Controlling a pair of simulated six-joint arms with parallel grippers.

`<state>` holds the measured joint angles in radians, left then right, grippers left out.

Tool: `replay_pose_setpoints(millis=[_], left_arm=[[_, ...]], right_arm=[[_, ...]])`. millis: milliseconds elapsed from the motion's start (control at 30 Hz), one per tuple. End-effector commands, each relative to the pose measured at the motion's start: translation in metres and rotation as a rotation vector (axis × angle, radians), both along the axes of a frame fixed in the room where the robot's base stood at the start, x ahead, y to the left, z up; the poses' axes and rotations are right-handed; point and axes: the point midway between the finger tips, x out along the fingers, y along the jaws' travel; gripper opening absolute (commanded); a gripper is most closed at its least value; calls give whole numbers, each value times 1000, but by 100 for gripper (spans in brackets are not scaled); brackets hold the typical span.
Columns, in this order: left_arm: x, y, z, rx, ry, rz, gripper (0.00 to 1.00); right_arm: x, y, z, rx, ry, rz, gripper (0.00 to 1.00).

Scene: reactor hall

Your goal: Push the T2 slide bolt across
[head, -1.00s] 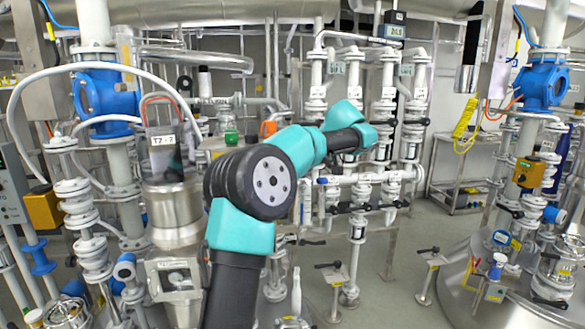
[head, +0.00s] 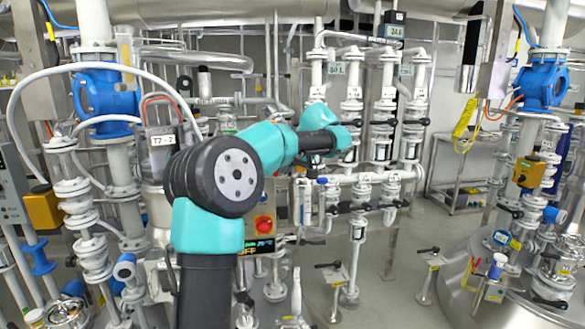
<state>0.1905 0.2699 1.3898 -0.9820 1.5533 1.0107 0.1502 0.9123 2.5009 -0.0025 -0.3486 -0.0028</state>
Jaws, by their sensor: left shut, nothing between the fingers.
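My left arm, teal and black, rises from the lower middle of the head view and reaches right toward the pipe rack. Its left gripper (head: 314,161) is small and dark at the far end, just below the wrist, in front of the pipes. It is shut and holds nothing that I can see. A tag reading T2-2 (head: 163,140) is on a grey metal box at the left, partly behind my arm. I cannot pick out the slide bolt; it is too small to tell or hidden. My right gripper is not in view.
White vertical pipes with black-handled valves (head: 352,148) stand close behind the gripper. A red knob (head: 264,224) shows beside my forearm. A blue valve body (head: 106,98) is at the left. Open floor (head: 405,262) lies right of the rack.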

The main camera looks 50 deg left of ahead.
Motion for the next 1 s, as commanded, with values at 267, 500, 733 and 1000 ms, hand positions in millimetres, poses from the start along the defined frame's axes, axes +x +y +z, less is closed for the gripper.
replay_pose_setpoints(millis=[267,500,733,1000], left_arm=[[-25,16,0,0,2,1,0],[-25,16,-1,-1,3,3,0],[-20,13,-1,0,3,5,0],[7,-4,0,1,-1,8,0]], right_arm=[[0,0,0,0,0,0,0],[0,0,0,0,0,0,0],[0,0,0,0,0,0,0],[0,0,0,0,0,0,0]])
